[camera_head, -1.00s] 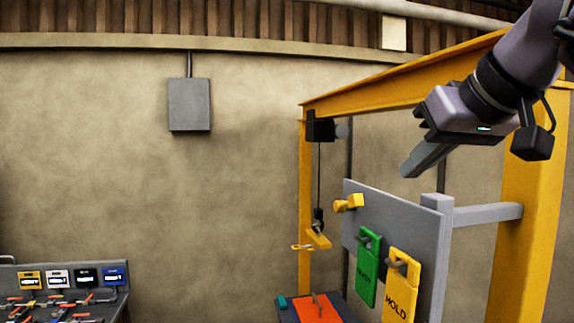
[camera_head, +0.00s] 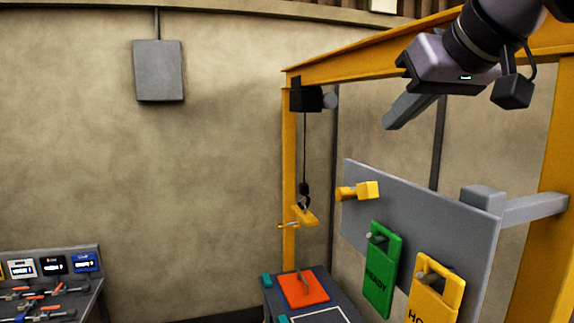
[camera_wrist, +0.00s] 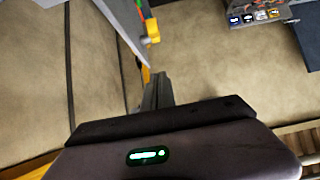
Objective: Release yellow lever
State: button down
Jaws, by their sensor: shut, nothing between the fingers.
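The yellow lever (camera_head: 358,191) juts from the left end of a grey panel (camera_head: 420,215) in the head view. It also shows small near the top of the wrist view (camera_wrist: 152,31). My gripper (camera_head: 393,122) is up and to the right of the lever, clear of it, pointing down and left. Its fingers are together with nothing between them. In the wrist view the closed fingers (camera_wrist: 158,90) point toward the panel edge.
A green tag (camera_head: 381,275) and a yellow tag (camera_head: 433,290) hang on the panel. A yellow gantry beam (camera_head: 350,60) passes behind my gripper, with a hoist hook (camera_head: 304,200) hanging left. A table with an orange plate (camera_head: 302,289) stands below. A tool bench (camera_head: 60,300) is far left.

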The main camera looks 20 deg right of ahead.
jog(key=b, duration=0.1)
send_over(356, 192)
jog(key=s, duration=0.2)
jog(key=f, duration=0.5)
jog(key=shift+s+d+f, duration=0.2)
jog(key=shift+d+f, duration=0.05)
jog(key=shift+f, duration=0.1)
jog(key=f, duration=0.1)
jog(key=s+f+b, duration=0.1)
jog(key=f, duration=0.1)
jog(key=shift+d+f, duration=0.1)
jog(key=shift+f, duration=0.05)
jog(key=shift+s+f, duration=0.25)
jog(key=shift+w, duration=0.15)
